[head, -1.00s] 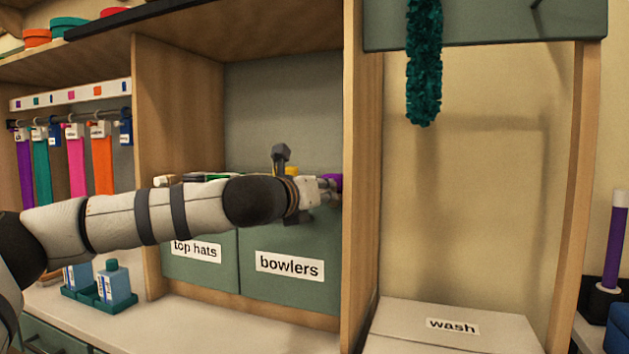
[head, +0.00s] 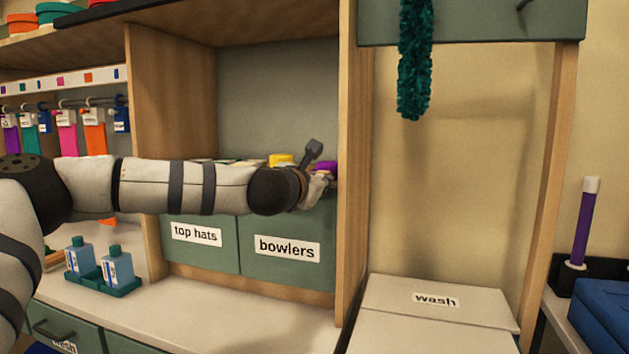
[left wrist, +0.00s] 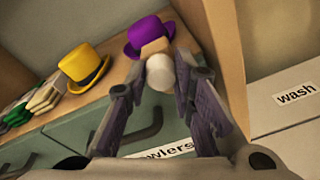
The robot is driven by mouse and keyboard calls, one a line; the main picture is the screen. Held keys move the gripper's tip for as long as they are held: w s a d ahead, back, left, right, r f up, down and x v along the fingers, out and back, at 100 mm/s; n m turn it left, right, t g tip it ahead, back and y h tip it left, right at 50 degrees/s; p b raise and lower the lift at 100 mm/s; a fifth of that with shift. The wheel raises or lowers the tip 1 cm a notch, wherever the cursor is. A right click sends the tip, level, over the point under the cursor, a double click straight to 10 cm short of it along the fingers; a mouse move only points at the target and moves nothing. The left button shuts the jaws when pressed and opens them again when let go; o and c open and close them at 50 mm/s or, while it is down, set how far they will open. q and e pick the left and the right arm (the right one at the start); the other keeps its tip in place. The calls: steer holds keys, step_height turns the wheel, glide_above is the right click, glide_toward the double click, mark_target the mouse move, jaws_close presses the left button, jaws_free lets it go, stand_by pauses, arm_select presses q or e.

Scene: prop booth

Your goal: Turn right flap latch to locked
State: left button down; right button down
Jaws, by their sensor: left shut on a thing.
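My left gripper (head: 322,185) is at the wooden divider's left side, above the bowlers bin, in the head view. In the left wrist view my left gripper (left wrist: 160,82) is shut on a pale round-ended knob (left wrist: 160,73). A tan block shows just behind the knob. I cannot tell whether this knob is the right flap latch or which way a latch points. A green panel (head: 470,28) at the upper right has a dark handle (head: 527,4), cut off by the frame's top. My right gripper is not in view.
A purple hat (left wrist: 150,35) and a yellow hat (left wrist: 84,68) sit behind the bowlers bin (head: 287,272). The wooden divider (head: 348,200) stands close right of my gripper. A teal boa (head: 414,70) hangs above the wash box (head: 435,315). The bay between is free.

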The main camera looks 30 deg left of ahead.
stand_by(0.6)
arm_select(q)
steer(key=c, duration=1.4)
jaws_free()
steer(key=shift+o, duration=0.2)
steer(key=v, duration=1.2)
